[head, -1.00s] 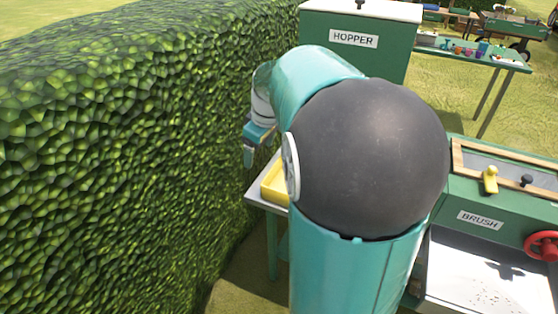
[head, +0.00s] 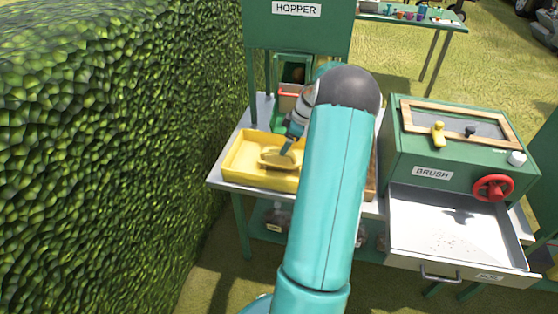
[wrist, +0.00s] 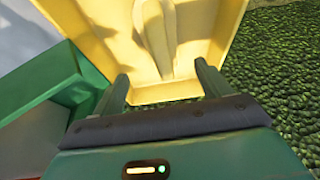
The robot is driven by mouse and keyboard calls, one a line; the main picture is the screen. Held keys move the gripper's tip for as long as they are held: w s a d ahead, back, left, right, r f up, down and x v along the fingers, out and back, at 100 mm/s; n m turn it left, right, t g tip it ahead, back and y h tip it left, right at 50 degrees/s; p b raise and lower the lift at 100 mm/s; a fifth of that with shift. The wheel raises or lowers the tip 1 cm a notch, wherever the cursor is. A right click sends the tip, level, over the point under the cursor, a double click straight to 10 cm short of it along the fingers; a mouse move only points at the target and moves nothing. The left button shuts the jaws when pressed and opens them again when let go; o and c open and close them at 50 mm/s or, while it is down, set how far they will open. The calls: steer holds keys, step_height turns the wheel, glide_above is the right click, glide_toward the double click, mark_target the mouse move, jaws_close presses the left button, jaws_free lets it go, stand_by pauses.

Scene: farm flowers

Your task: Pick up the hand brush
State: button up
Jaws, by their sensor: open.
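A yellow tray (head: 240,163) stands on the grey bench. A pale yellow-tan piece (head: 276,161) lies in it and looks like the hand brush, though its bristles cannot be made out. In the wrist view its long, narrow handle-like part (wrist: 155,35) stands out against the yellow tray (wrist: 205,30). My gripper (head: 286,150) points down over the tray, close to this piece. In the wrist view my gripper (wrist: 160,82) is open and empty, its two green fingers apart with the handle-like part beyond the gap. Whether they touch it cannot be told.
A green hopper (head: 297,30) stands behind the tray. To the right is a green box labelled BRUSH (head: 432,173), with a red handwheel (head: 493,188) and a pulled-out white drawer (head: 420,235). A tall hedge (head: 100,150) closes off the left side. Grass lies behind.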

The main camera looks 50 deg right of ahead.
steer(key=x, duration=0.8)
steer(key=shift+w+a+f, duration=0.1)
steer(key=shift+a+f, duration=0.1)
steer(key=shift+f, duration=0.1)
steer(key=c, duration=1.1)
steer(key=shift+r, duration=0.1)
step_height(320, 180, up, 10)
steer(key=o, duration=0.3)
steer(key=shift+c, duration=0.9)
